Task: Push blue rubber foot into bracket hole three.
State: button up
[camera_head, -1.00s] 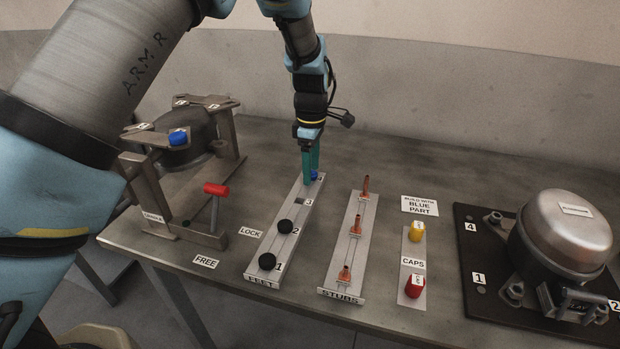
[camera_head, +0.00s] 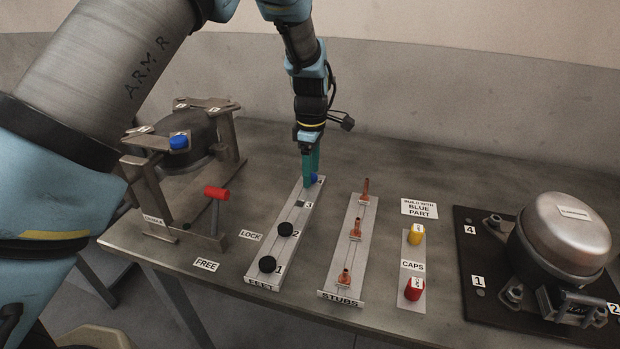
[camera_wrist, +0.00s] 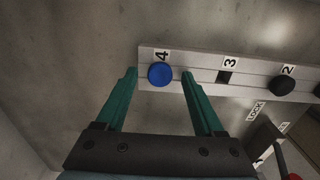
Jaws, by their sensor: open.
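A round blue rubber foot (camera_wrist: 160,74) sits at place 4 of the FEET strip (camera_head: 262,283); it shows partly behind the fingers in the head view (camera_head: 316,178). My gripper (camera_wrist: 160,72) is open, its green fingers on either side of this foot with visible gaps. In the head view my gripper (camera_head: 310,184) points down at the strip's far end. Another blue round piece (camera_head: 178,142) sits on a bracket arm of the compressor in the metal cradle (camera_head: 215,248) at left. I cannot read which bracket hole is three.
Black feet (camera_head: 285,229) stand at places 1 and 2; place 3 (camera_wrist: 224,77) is empty. A red-handled lever (camera_head: 216,193) stands by the LOCK and FREE labels. The STUBS strip (camera_head: 345,262), caps and another compressor (camera_head: 566,235) are to the right.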

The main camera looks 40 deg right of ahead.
dwell(0.6)
grip_shut()
dwell(0.4)
jog(key=shift+r+p, duration=0.15)
jog(key=shift+p, duration=0.15)
dwell(0.7)
jog(key=shift+r+p, duration=2.2)
jog(key=shift+r, duration=0.7)
jog(key=shift+w+a+f, duration=0.1)
